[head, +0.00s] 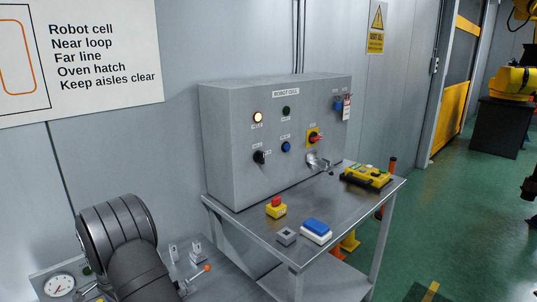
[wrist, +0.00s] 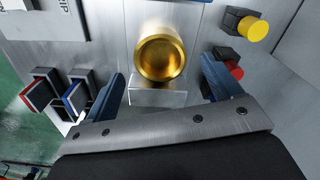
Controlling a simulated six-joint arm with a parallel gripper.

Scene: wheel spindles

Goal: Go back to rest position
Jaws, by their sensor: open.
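In the wrist view my gripper (wrist: 163,72) is open, with its two blue fingers spread wide apart. A round brass-coloured piece (wrist: 160,57) with a hollow-looking face shows in the gap between the fingers. Clear space shows on both sides of it, and neither finger appears to touch it. How far it is from the fingertips I cannot tell. In the head view a dark arm part of mine fills the lower left, and the gripper itself is not seen there.
In the wrist view, a yellow knob (wrist: 253,28) and a red knob (wrist: 234,70) sit right, and rocker switches (wrist: 42,92) left. In the head view, a grey control box (head: 232,150) stands on a metal table (head: 250,226) with a yellow pendant (head: 367,177). Green floor is open at right.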

